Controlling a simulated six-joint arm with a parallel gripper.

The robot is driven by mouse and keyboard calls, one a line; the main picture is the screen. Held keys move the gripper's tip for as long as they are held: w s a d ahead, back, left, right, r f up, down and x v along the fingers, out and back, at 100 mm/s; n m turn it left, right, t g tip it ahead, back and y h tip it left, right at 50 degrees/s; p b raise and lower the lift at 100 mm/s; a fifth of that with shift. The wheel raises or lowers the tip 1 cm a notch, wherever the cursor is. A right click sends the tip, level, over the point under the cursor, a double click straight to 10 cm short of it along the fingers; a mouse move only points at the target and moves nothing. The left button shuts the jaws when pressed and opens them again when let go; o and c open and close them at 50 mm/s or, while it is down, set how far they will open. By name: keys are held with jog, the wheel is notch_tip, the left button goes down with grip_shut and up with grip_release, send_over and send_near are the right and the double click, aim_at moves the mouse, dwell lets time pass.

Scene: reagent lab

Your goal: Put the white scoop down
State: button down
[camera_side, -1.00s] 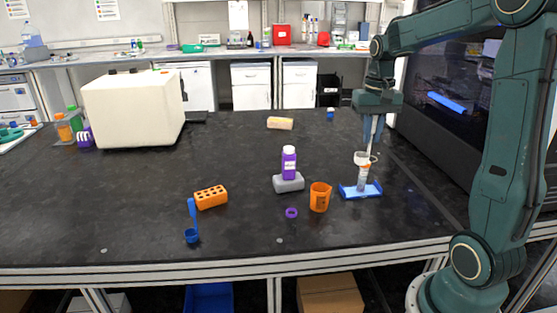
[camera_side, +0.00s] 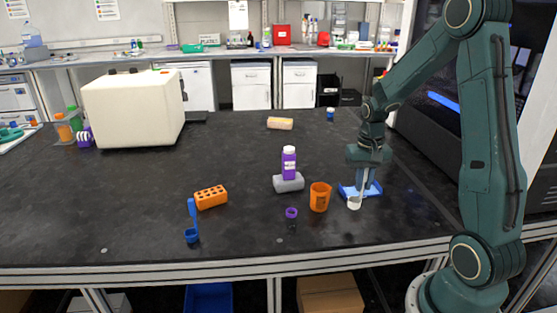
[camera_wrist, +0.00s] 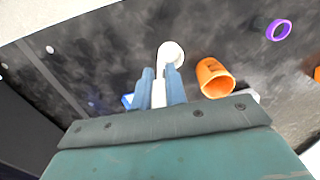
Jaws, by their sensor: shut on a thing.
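The white scoop (camera_side: 354,203) is held upright by its handle, with its cup pointing down close to the black table top. I cannot tell whether the cup touches the table. In the wrist view the scoop's cup (camera_wrist: 170,52) shows beyond the fingertips, with the white handle between the two blue fingers. My gripper (camera_side: 364,186) is shut on the handle, just in front of the blue rack (camera_side: 375,189). In the wrist view my gripper (camera_wrist: 160,78) covers most of the rack.
An orange beaker (camera_side: 319,197) stands close left of the scoop. A purple ring (camera_side: 291,212) lies farther left. An orange rack (camera_side: 211,197) and blue scoop (camera_side: 192,235) are farther left. The table's front right is clear.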

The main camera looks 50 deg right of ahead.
aim_at(361, 197)
jog(key=shift+f, duration=2.75)
jog(key=shift+f, duration=0.2)
jog(key=c, duration=1.4)
grip_release()
jog(key=shift+c, duration=0.2)
jog(key=shift+r, duration=0.15)
notch_tip(361, 197, up, 12)
jog(key=shift+r, duration=0.1)
